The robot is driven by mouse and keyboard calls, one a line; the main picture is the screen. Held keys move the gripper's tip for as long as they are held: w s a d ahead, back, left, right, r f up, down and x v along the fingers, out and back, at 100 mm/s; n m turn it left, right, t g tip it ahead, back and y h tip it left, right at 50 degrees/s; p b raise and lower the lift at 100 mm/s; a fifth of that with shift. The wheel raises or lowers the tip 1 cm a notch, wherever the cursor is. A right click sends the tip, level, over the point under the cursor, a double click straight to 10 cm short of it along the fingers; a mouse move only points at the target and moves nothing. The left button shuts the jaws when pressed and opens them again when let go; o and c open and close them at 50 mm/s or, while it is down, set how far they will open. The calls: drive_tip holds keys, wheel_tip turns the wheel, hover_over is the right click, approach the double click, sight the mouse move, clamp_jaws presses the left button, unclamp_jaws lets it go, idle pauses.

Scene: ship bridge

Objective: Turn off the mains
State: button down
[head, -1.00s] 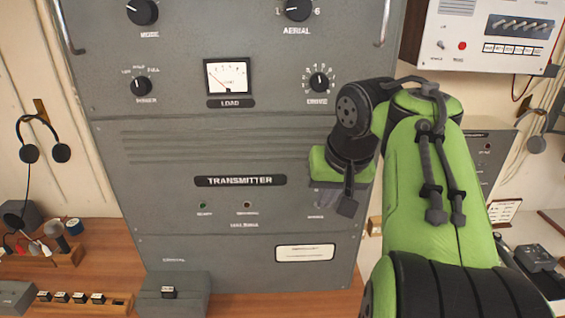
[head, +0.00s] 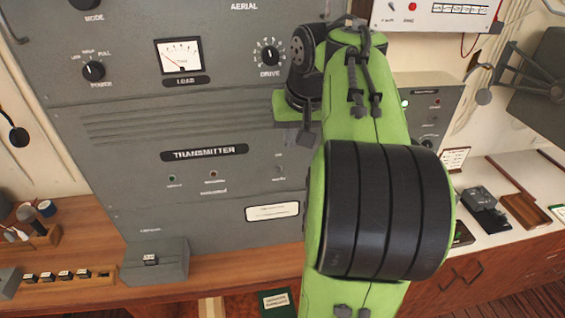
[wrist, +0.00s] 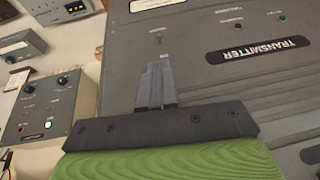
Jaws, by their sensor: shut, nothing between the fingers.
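The grey transmitter cabinet (head: 110,185) fills the left and middle of the head view. A small switch (head: 279,168) with tiny labels, likely the mains, sits low on its right side. It also shows upside down in the wrist view (wrist: 159,40), just beyond my fingertips. Its lever position is too small to read. My gripper (wrist: 157,66) is shut and empty, its fingers pointing at the panel near the switch, apparently apart from it. In the head view my wrist stands above the switch, and the fingers are hard to make out.
A smaller grey cabinet (head: 430,108) with a lit lamp and knobs stands to the right; it also shows in the wrist view (wrist: 45,110). A grey box (head: 155,264) stands on the wooden desk (head: 95,290) below. A white label plate (head: 272,211) is under the switch.

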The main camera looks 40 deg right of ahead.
sight(281, 169)
drive_tip(key=b+x, duration=0.2)
drive_tip(key=x, duration=0.9)
drive_tip(key=shift+s, duration=0.1)
drive_tip(key=shift+s+a+f+t+h+b, duration=0.3)
drive_tip(key=shift+t+h+b, duration=0.35)
drive_tip(key=shift+b, duration=1.55)
drive_tip(key=shift+f+b, duration=0.15)
drive_tip(key=shift+b, duration=0.15)
drive_tip(key=shift+s+a+t+h+b, duration=0.2)
drive_tip(key=shift+t+h+b, duration=0.7)
drive_tip(key=shift+b, duration=1.85)
drive_tip(key=shift+s+a+t+h+b, duration=0.1)
drive_tip(key=shift+s+t+h+b, duration=0.15)
drive_tip(key=shift+t+b, duration=1.8)
drive_tip(key=shift+d+g+b, duration=0.1)
drive_tip(key=shift+g+b, duration=0.6)
